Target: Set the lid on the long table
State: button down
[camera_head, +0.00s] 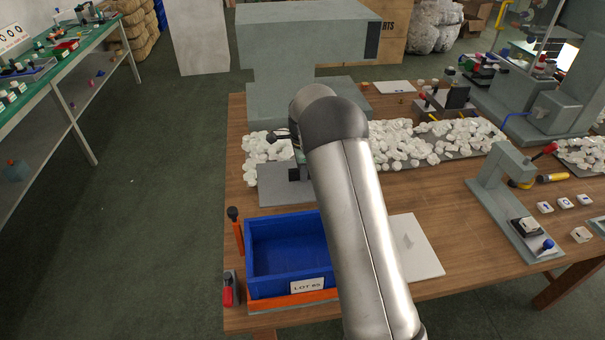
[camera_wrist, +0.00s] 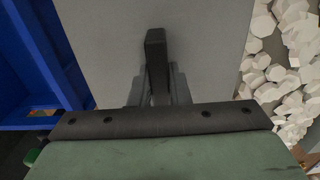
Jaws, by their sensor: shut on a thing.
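A flat grey panel, which I take to be the lid (camera_head: 280,196), shows left of my arm, between the blue bin and the white pieces. In the wrist view the lid (camera_wrist: 210,50) fills the middle, straight beyond my fingers. My gripper (camera_head: 296,172) is mostly hidden behind my arm in the head view. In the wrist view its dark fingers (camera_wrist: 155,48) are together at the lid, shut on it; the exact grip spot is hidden. The long wooden table (camera_head: 465,225) lies beneath. I cannot tell whether the lid touches the table.
A blue bin (camera_head: 250,250) stands at the table's front left, beside an orange-handled tool (camera_head: 237,232). Many white pieces (camera_head: 400,145) lie behind the lid. A white board (camera_head: 425,262) lies right of my arm. A small press (camera_head: 490,185) stands farther right, with bare wood between.

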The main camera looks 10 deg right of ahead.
dwell(0.3)
jog(key=shift+f+b, duration=2.7)
jog(key=shift+f, duration=1.8)
jog(key=shift+f+b, duration=0.9)
jog(key=shift+f, duration=0.6)
jog(key=c, duration=1.3)
grip_release()
jog(key=shift+r, duration=0.15)
jog(key=shift+r+p, duration=2.1)
jog(key=shift+r, duration=1.55)
jog(key=shift+r+p, duration=1.2)
jog(key=shift+r, duration=0.8)
